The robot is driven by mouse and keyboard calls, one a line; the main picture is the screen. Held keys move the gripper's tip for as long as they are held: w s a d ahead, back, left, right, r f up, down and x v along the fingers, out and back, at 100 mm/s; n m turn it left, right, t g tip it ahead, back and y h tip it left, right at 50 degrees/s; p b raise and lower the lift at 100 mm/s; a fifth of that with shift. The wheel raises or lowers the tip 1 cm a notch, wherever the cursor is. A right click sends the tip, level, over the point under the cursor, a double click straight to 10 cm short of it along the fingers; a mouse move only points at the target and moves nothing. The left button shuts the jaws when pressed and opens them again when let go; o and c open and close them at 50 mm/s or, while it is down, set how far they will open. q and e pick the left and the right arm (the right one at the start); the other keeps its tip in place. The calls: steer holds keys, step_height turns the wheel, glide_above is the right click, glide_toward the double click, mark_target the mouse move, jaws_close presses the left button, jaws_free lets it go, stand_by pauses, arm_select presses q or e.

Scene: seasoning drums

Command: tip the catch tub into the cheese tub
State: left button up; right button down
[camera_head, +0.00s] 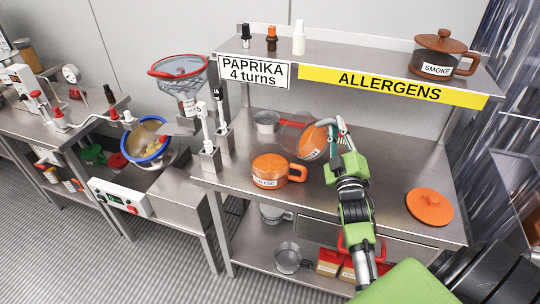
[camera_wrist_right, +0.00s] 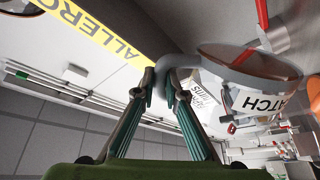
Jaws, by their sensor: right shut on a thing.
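The catch tub (camera_head: 313,141) is a see-through grey tub with brownish-orange showing in it. It is tipped on its side above the steel bench, behind and right of the cheese tub. In the right wrist view its CATCH label and grey handle show on the tub (camera_wrist_right: 250,77). My right gripper (camera_head: 341,136) is shut on that handle; its fingers also show in the wrist view (camera_wrist_right: 163,88). The cheese tub (camera_head: 268,168) is orange, stands upright with its handle to the right, and has a small blurred label. My left gripper is not in view.
An orange lid (camera_head: 429,207) lies on the bench at the right. A saucepan (camera_head: 267,121) with a red handle stands behind. A shelf with an ALLERGENS sign (camera_head: 390,84) and a SMOKE pot (camera_head: 440,52) hangs above. The bench front is clear.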

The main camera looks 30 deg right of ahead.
arm_select(q)
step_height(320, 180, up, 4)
steer(key=p, duration=0.2)
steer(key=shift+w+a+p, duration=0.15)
steer(key=shift+p, duration=0.25)
arm_select(e)
steer(key=s+d+f+m+g, duration=0.2)
steer(key=d+f+m+g, duration=0.1)
steer(key=d+f+m, duration=0.5)
steer(key=m, duration=0.2)
steer(key=shift+d+f+m+g, duration=0.15)
steer(key=shift+d+m+g, duration=0.15)
steer(key=shift+m+g, duration=0.1)
